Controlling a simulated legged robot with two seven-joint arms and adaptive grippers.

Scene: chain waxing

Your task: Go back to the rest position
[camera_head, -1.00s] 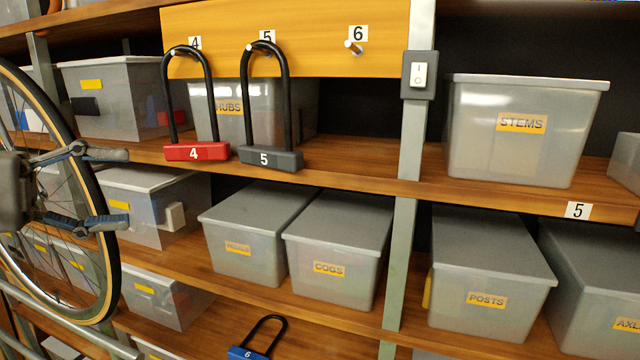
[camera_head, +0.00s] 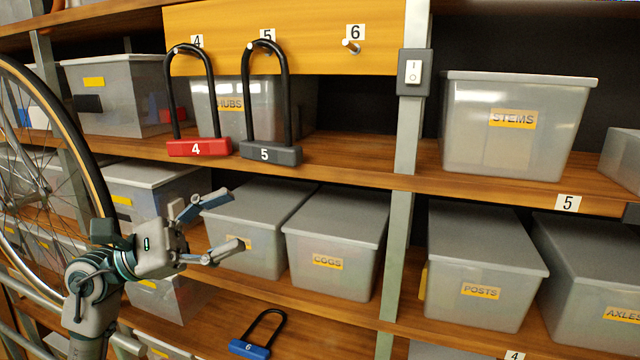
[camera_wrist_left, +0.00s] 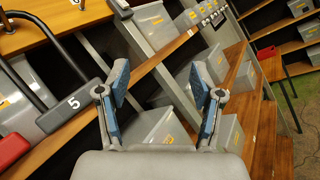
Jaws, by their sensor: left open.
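My left gripper (camera_head: 222,224) is open and empty in the head view, in front of the middle shelf and the bin beside the COGS bin. In the left wrist view its two blue-padded fingers (camera_wrist_left: 163,95) stand apart with nothing between them. A red lock marked 4 (camera_head: 198,148) and a grey lock marked 5 (camera_head: 270,154) hang from pegs on the yellow board (camera_head: 300,30). The grey lock also shows in the left wrist view (camera_wrist_left: 70,104). A blue lock marked 6 (camera_head: 250,348) lies on the lower shelf. My right gripper is not in view.
A bicycle wheel (camera_head: 88,150) stands at the left, close to my left arm. Lidded bins fill the shelves, such as STEMS (camera_head: 515,135), COGS (camera_head: 330,265) and POSTS (camera_head: 480,292). A switch (camera_head: 414,72) is on the post. Peg 6 (camera_head: 352,46) is bare.

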